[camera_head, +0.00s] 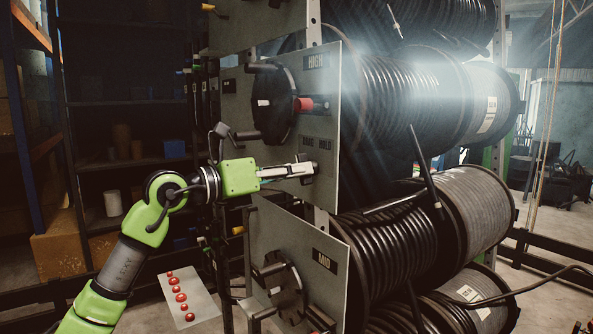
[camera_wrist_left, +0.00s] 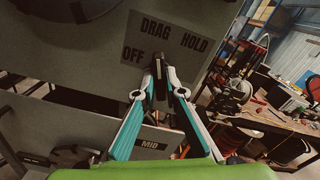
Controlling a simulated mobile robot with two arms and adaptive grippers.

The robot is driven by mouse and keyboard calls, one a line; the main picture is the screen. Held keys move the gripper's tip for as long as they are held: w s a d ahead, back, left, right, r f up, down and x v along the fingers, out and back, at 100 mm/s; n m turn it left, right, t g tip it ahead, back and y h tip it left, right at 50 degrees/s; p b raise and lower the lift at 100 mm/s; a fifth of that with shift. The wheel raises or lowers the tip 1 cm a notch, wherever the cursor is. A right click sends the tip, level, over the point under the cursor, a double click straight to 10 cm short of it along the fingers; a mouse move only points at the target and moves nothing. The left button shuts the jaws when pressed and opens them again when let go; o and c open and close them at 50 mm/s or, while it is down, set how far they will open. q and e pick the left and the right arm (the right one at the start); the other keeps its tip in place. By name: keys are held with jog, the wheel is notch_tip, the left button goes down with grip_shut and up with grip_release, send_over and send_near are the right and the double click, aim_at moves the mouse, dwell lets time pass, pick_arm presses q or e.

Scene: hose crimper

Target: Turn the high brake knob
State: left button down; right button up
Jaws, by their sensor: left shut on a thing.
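The high panel (camera_head: 322,75) is an upright grey plate labelled HIGH, with a DRAG / HOLD label low on it. In the left wrist view, the small black brake knob (camera_wrist_left: 159,78) sits under the DRAG, HOLD and OFF lettering. My left gripper (camera_head: 312,169) reaches in from the left to the panel, just below that label. In the left wrist view, my left gripper (camera_wrist_left: 160,75) is shut on the knob, with a fingertip on either side. The knob looks roughly upright, below DRAG; its exact setting is hard to tell. My right gripper is not in view.
Large hose reels (camera_head: 480,100) stand behind the panels. A sheet with red buttons (camera_head: 187,298) is at the lower left.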

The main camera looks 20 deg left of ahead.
pick_arm(q)
jog(key=shift+r+n, duration=0.2)
jog(key=shift+n, duration=0.3)
jog(key=shift+a, duration=0.1)
jog(key=c, duration=2.1)
grip_release()
jog(key=shift+f, duration=0.1)
jog(key=v, duration=1.2)
